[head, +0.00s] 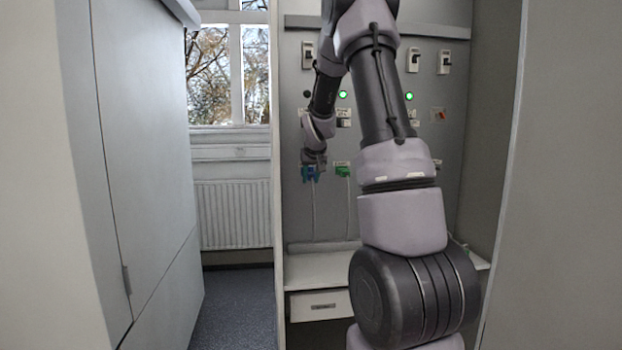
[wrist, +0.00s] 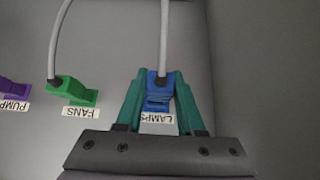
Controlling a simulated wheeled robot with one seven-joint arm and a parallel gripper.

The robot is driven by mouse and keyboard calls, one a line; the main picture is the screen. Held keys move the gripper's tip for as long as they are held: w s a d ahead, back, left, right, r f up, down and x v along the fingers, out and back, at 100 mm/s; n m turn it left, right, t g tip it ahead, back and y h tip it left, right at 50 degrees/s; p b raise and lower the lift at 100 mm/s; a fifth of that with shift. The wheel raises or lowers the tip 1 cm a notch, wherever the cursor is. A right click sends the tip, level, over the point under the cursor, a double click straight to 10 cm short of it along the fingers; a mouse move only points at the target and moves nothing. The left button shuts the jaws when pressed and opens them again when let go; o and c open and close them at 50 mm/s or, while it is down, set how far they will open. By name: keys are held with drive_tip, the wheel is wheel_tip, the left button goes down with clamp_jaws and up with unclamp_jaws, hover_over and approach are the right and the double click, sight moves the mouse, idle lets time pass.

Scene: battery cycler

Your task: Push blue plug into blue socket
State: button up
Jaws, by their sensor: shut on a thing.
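The blue plug (wrist: 158,79) has a grey cable and sits between the two green fingers of my gripper (wrist: 158,100) in the wrist view. My gripper is shut on it. A label reading LAMPS (wrist: 157,118) is right beside the plug, between the fingers. In the head view the blue plug (head: 309,173) shows small at the panel, just below my gripper (head: 314,158). The blue socket is not clearly visible behind the plug, and I cannot tell how deep the plug sits.
A green plug (wrist: 73,95) labelled FANS and a purple plug (wrist: 13,88) labelled PUMP are on the same panel. The green plug also shows in the head view (head: 343,171). A shelf (head: 320,270) lies below the panel. A grey cabinet (head: 140,160) stands at the left.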

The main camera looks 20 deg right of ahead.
drive_tip(key=shift+w+d, duration=0.2)
drive_tip(key=shift+w, duration=0.55)
drive_tip(key=shift+w+d, duration=0.2)
drive_tip(key=shift+w, duration=0.55)
idle(1.9)
drive_tip(key=o, duration=1.1)
drive_tip(key=shift+c, duration=0.2)
drive_tip(key=s+a+r+y, duration=0.1)
drive_tip(key=s+a+r, duration=0.35)
drive_tip(key=s, duration=0.25)
drive_tip(key=s+a+r, duration=0.3)
drive_tip(key=s+r, duration=0.2)
drive_tip(key=s, duration=0.3)
drive_tip(key=s+a+r+y, duration=0.1)
drive_tip(key=s+a+r, duration=0.2)
drive_tip(key=s+r, duration=0.3)
drive_tip(key=s+a+f, duration=0.1)
drive_tip(key=s+a, duration=0.2)
drive_tip(key=s, duration=0.3)
drive_tip(key=s+a+f+y, duration=0.1)
drive_tip(key=s+a, duration=0.2)
drive_tip(key=s, duration=0.4)
drive_tip(key=s+a+m+y, duration=0.1)
drive_tip(key=s+a, duration=0.2)
drive_tip(key=s, duration=0.4)
drive_tip(key=shift+s+f, duration=0.15)
drive_tip(key=shift+f, duration=0.25)
